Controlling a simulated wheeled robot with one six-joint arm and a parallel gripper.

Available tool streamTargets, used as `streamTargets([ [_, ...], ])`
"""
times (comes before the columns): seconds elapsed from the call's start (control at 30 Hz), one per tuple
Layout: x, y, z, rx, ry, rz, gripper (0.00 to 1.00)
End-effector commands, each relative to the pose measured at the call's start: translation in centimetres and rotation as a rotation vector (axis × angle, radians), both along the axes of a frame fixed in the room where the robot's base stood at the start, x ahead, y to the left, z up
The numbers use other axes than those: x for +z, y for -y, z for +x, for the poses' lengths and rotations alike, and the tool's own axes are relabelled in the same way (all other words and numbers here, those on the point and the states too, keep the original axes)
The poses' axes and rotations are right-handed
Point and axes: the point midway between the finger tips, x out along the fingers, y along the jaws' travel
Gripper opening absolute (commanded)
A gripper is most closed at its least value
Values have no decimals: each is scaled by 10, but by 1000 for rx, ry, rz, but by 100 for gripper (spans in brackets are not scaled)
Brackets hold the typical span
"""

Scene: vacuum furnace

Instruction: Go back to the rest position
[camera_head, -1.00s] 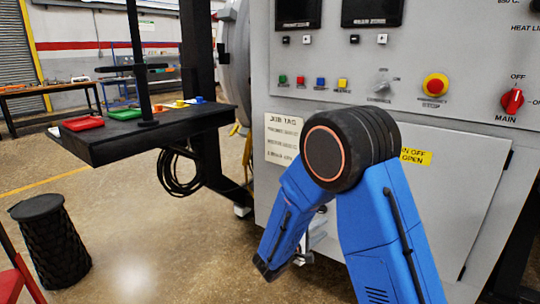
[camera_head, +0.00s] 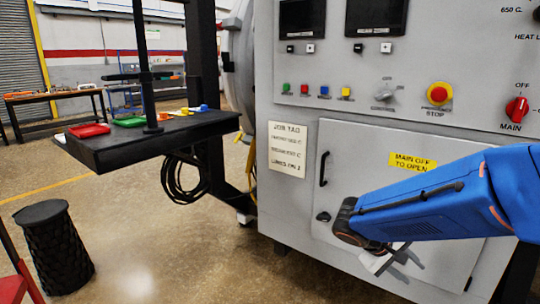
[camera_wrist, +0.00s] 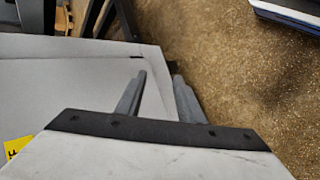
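My gripper (camera_head: 406,264) is in front of the lower grey cabinet door (camera_head: 350,205) in the head view, below my blue forearm. In the wrist view its two grey fingers (camera_wrist: 158,77) stand apart with a clear gap. Nothing shows between them; the floor and a grey panel lie beyond. The gripper looks open and empty. The door appears shut, with a black handle (camera_head: 323,155) and a yellow label (camera_head: 412,161). I cannot tell how far the fingers are from the door.
The control panel above has coloured buttons, a red-yellow stop button (camera_head: 439,94) and a red main switch (camera_head: 516,110). A dark shelf (camera_head: 150,142) at left holds red and green trays. A black stool (camera_head: 54,250) stands at lower left. Floor between is clear.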

Motion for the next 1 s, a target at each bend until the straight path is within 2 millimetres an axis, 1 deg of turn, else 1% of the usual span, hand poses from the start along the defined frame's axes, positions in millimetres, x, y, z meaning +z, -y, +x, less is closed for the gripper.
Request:
streamTargets([
  [0.03,3,2,-13,-19,10,44,34],
  [0.2,6,-2,-49,-60,31,193,34],
  [0.37,10,-11,-78,-84,70,333,34],
  [0.5,13,-22,-101,-93,116,453,34],
  [0.8,27,-53,-138,-77,255,691,34],
  [1.0,37,-70,-151,-54,341,797,34],
])
